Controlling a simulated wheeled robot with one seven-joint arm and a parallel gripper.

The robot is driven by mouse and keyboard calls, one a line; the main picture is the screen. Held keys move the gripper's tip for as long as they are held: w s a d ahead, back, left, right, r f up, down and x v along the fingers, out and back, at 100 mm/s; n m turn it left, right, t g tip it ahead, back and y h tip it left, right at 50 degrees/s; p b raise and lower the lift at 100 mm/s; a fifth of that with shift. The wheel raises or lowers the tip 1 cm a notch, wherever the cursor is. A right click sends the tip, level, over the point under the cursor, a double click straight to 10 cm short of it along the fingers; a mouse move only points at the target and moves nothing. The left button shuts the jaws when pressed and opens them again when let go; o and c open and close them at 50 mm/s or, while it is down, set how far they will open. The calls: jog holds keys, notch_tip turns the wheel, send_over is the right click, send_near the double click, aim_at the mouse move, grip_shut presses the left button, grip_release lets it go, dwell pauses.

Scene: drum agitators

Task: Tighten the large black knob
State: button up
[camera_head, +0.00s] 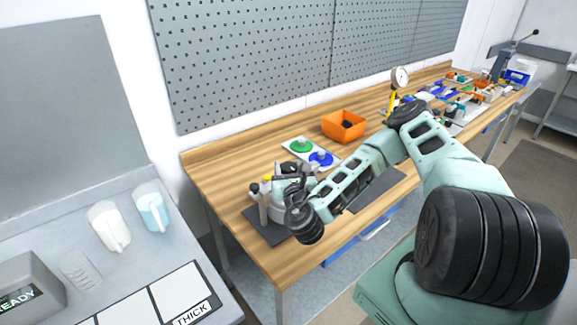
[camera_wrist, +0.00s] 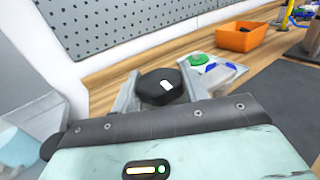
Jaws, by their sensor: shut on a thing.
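In the wrist view, the large black knob (camera_wrist: 161,87) is a round black cap with a white mark on its top. It sits between the two grey fingers of my gripper (camera_wrist: 160,90), which are shut on it from both sides. In the head view, my gripper (camera_head: 287,178) is at the device on the near left end of the workbench. My wrist and the fingers hide most of the knob and device there.
An orange bin (camera_head: 345,126) and a white plate with green and blue round parts (camera_head: 301,146) stand behind the device on the wooden workbench (camera_head: 215,165). A grey pegboard (camera_head: 240,60) rises behind. Two pitchers (camera_head: 110,228) stand on the left counter.

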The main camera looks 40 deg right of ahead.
jog(key=shift+r+h, duration=0.2)
jog(key=shift+h, duration=0.1)
jog(key=o, duration=1)
jog(key=shift+f, duration=0.1)
